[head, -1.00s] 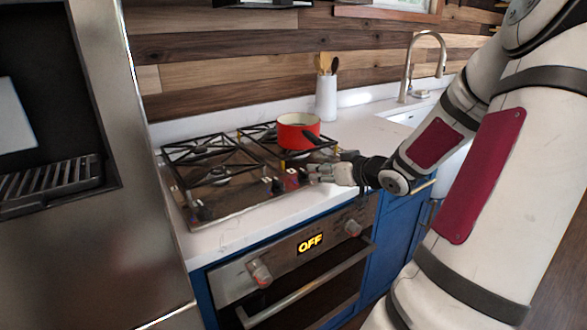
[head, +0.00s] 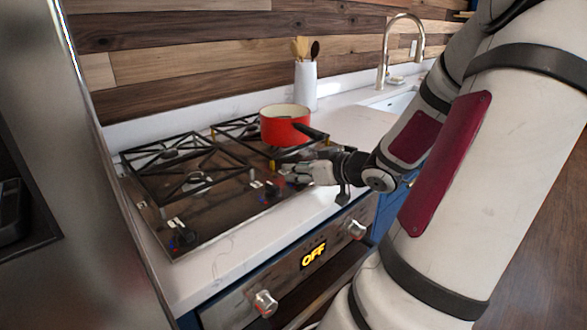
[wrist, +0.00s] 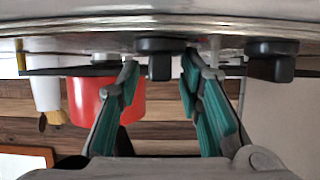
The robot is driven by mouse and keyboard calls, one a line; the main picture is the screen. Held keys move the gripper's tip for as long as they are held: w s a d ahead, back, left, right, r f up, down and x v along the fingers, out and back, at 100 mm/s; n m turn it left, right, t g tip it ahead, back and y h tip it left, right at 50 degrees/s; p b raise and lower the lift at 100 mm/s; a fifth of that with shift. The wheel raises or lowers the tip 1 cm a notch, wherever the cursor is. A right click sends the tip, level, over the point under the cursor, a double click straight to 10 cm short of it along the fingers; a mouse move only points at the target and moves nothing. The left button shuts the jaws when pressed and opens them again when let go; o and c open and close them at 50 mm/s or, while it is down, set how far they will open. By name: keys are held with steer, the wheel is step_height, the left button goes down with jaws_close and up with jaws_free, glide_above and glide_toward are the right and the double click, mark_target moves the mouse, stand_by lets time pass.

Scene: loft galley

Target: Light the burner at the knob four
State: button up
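The gas cooktop (head: 215,205) has black knobs along its front edge. One knob (head: 183,239) is at the front left and another (head: 268,194) is just left of my gripper (head: 285,170). The wrist view appears upside down. In it my gripper (wrist: 160,72) is open, with its green-padded fingers on either side of a black knob (wrist: 160,58). I cannot tell whether they touch it. A second knob (wrist: 270,62) is to the right, outside the fingers. I cannot read which knob is four. No flame shows.
A red pot (head: 285,128) sits on the right side of the cooktop, its dark handle reaching toward my gripper. The oven below has two knobs and a display (head: 313,255) reading OFF. A white utensil crock (head: 306,88) stands behind.

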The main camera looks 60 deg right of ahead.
steer(key=shift+c, duration=0.5)
jaws_close()
